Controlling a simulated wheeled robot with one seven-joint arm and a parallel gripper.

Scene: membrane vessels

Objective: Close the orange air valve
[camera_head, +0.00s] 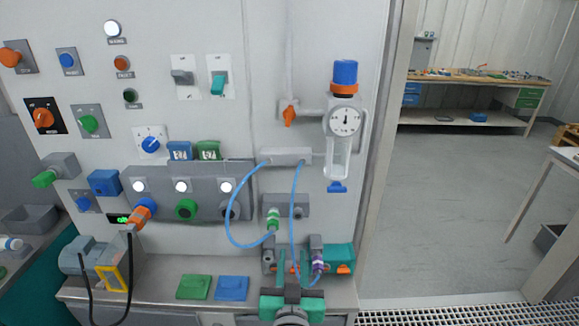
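The orange air valve (289,115) is on the grey panel, just left of the air regulator unit. Its small orange handle points downward, across the short horizontal pipe that runs right to the regulator. A thin vertical line comes down to the valve from above. My gripper (292,264) is at the bottom centre, well below the valve and not touching it. Its two slim fingers point up and stand apart, with nothing visibly held between them.
The regulator (344,120) has a round gauge, a blue knob on top and a clear bowl. Blue hoses (232,215) loop below the grey manifold (286,157). Fittings and a teal part (340,256) sit close behind my gripper. Knobs and switches fill the panel's left. Open floor lies right.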

